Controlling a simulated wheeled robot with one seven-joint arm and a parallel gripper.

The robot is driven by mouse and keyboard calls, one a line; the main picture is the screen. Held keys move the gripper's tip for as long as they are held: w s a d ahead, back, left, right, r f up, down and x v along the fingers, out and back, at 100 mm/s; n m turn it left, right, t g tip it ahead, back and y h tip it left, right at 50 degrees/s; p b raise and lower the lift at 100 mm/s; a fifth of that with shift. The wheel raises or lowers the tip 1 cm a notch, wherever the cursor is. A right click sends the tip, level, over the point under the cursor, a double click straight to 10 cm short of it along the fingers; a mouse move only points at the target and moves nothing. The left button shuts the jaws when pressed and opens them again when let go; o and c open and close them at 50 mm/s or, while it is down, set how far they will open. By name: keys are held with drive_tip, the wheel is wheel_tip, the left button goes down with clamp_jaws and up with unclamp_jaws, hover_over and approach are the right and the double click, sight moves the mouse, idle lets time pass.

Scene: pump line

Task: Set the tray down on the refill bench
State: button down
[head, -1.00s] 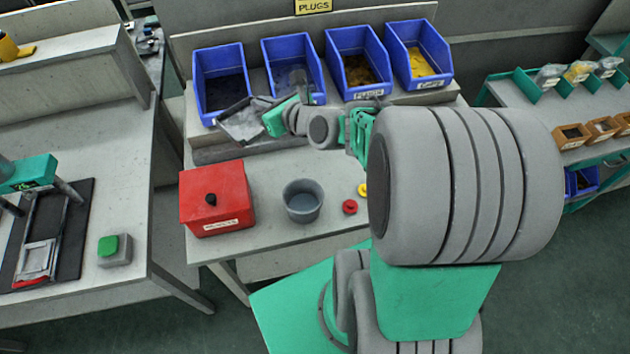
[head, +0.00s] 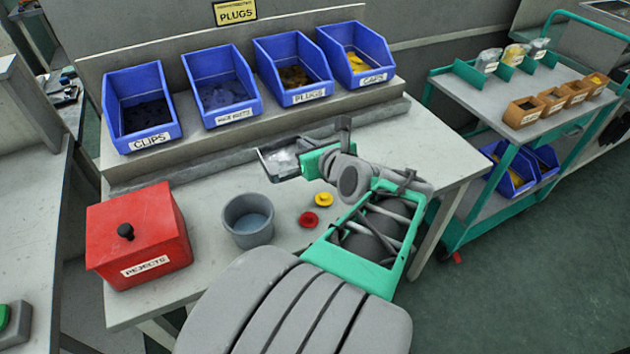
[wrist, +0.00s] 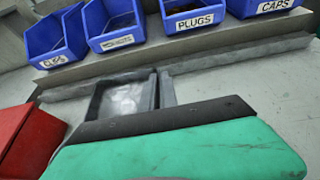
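A small grey tray (head: 266,170) with something pale and shiny in it is at the end of my arm, over the middle of the bench (head: 385,150). In the wrist view, the tray (wrist: 94,103) lies ahead and left of centre. My gripper (wrist: 160,88) has its dark fingers at the tray's right wall and looks shut on it. In the head view, my gripper (head: 306,161) is partly hidden by its green body. The tray looks nearly level. I cannot tell whether its underside touches the bench.
Blue bins (head: 220,90) stand on a raised shelf behind the tray. A red rejects box (head: 140,235), a grey cup (head: 248,220), a red plug (head: 309,219) and a yellow plug (head: 325,199) stand nearer me. A cart (head: 530,130) is right. The bench's right part is clear.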

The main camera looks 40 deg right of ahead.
drive_tip(key=w+d+f+b, duration=0.1)
drive_tip(key=w+d+f, duration=0.1)
drive_tip(key=d, duration=0.1)
drive_tip(key=w+d+f, duration=0.1)
drive_tip(key=d+f, duration=0.2)
drive_tip(key=w+d+f+b, duration=0.1)
drive_tip(key=w+d+f, duration=0.1)
drive_tip(key=d+f, duration=0.1)
drive_tip(key=shift+w+d+f+b, duration=0.15)
drive_tip(key=shift+w+d+b, duration=0.2)
drive_tip(key=shift+d, duration=0.05)
drive_tip(key=shift+w+d+f, duration=0.1)
drive_tip(key=shift+d+f, duration=0.1)
drive_tip(key=shift+f, duration=0.1)
wheel_tip(320, 180, down, 3)
drive_tip(key=shift+d+f+b, duration=0.1)
drive_tip(key=shift+f+b, duration=0.05)
drive_tip(key=shift+b, duration=0.4)
drive_tip(key=c, duration=2.1)
unclamp_jaws()
drive_tip(key=shift+f, duration=0.1)
drive_tip(key=o, duration=0.5)
drive_tip(key=shift+c, duration=0.2)
